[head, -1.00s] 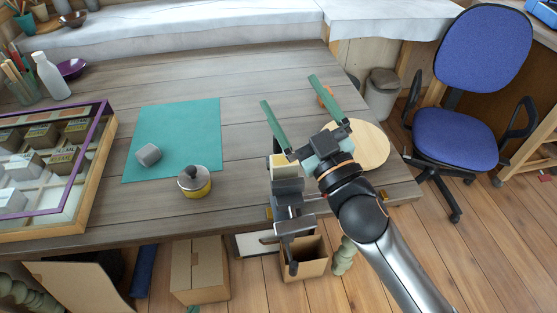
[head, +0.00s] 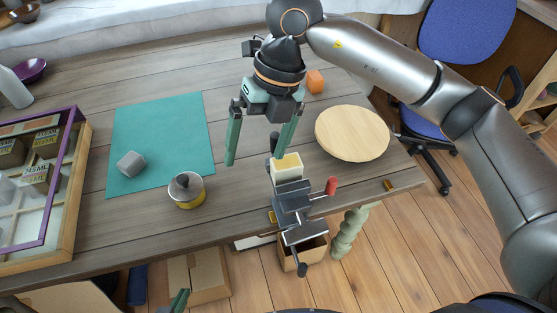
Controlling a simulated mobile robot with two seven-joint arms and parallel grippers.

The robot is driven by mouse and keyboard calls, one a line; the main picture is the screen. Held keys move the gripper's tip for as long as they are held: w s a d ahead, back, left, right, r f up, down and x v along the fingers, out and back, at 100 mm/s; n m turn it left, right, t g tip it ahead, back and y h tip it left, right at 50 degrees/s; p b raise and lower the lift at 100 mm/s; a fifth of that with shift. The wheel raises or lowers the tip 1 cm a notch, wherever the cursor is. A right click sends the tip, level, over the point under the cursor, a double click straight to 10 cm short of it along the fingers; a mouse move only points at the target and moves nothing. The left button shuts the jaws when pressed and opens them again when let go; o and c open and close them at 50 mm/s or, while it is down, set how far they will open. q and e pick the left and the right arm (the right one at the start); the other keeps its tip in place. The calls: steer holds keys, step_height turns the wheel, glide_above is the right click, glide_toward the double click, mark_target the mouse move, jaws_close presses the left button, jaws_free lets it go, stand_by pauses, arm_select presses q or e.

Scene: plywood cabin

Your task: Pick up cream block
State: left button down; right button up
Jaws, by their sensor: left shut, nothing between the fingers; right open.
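The cream block (head: 287,164) sits upright in the jaws of a dark grey vise (head: 291,203) clamped at the table's front edge. My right gripper (head: 256,157) is open and empty. Its green fingers point down, with one fingertip beside and behind the block and the other well to the left over the table. I cannot tell its exact height above the table. Only the green fingertips of my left gripper (head: 179,301) show at the bottom edge, shut and empty, in front of the table and far from the block.
A round wooden board (head: 352,134) and an orange cube (head: 315,81) lie right of the block. A red-handled item (head: 332,186) is beside the vise. A yellow tin (head: 187,190) and a grey cube (head: 131,164) are left, around a teal mat (head: 160,125).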

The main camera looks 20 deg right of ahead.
mark_target(287, 162)
steer(key=w+d+r+m+t+h, duration=0.1)
steer(key=w+d+m+h, duration=0.15)
steer(key=d, duration=0.35)
steer(key=shift+n+h, duration=0.45)
steer(key=f, duration=0.6)
steer(key=shift+w+d+p, duration=0.15)
steer(key=shift+w+p, duration=0.15)
steer(key=shift+w, duration=0.1)
steer(key=f, duration=0.3)
steer(key=f+p, duration=0.1)
steer(key=shift+s+f, duration=0.3)
steer(key=shift+f, duration=0.6)
arm_select(q)
steer(key=shift+w+a+r, duration=0.15)
steer(key=shift+w+r, duration=0.2)
steer(key=shift+r, duration=0.45)
arm_select(e)
steer(key=shift+a, duration=0.2)
steer(key=c, duration=1.3)
steer(key=shift+r, duration=0.1)
